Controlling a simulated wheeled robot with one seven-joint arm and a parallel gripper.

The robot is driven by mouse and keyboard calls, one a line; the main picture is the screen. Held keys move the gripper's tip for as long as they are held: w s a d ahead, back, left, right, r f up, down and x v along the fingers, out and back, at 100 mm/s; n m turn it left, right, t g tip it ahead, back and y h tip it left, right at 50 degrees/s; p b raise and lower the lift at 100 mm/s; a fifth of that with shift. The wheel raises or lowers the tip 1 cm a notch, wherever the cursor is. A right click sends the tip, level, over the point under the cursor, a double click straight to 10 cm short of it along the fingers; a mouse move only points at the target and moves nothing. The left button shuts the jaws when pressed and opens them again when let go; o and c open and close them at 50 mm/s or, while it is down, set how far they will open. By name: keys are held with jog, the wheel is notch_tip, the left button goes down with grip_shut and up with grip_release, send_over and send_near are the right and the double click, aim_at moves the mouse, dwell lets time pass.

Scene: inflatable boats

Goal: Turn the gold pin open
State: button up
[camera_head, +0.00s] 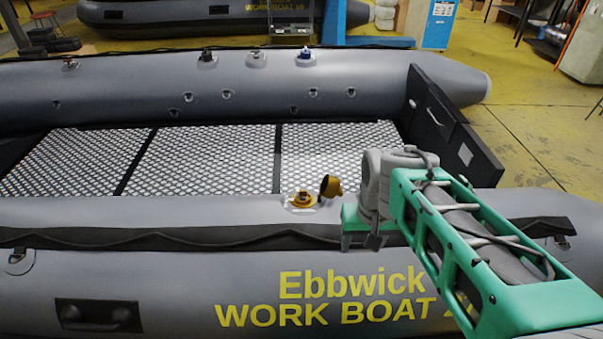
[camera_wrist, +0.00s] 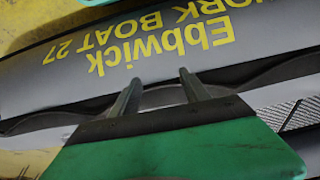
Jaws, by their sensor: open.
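The gold pin (camera_head: 303,197) sits in a round pale valve fitting on top of the near grey tube of the boat. A gold cap (camera_head: 330,186) stands tilted open just to its right. My gripper (camera_head: 360,243) is to the right of the pin and nearer the camera, over the near tube's side, apart from the pin. In the wrist view my gripper (camera_wrist: 158,88) is open and empty, with its two fingers spread over the dark rubber strip. The pin does not show in the wrist view.
The near tube (camera_head: 170,275) carries a dark handle (camera_head: 98,315) and a raised rubber strip. The far tube (camera_head: 130,95) has several other fittings, one of them blue-topped (camera_head: 305,54). The dark transom (camera_head: 455,130) rises at the right. The space above the gold pin looks clear.

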jog(key=w+a+r+p, duration=0.4)
jog(key=w+r+p, duration=0.15)
jog(key=w, duration=0.55)
jog(key=g+p, duration=0.2)
jog(key=p, duration=0.5)
send_near(302, 193)
notch_tip(302, 193, down, 7)
jog(key=shift+w+a+b, duration=0.1)
jog(key=shift+w+b, duration=0.05)
jog(key=shift+b, duration=0.45)
jog(key=shift+f, duration=0.6)
jog(key=shift+c, duration=0.3)
grip_shut()
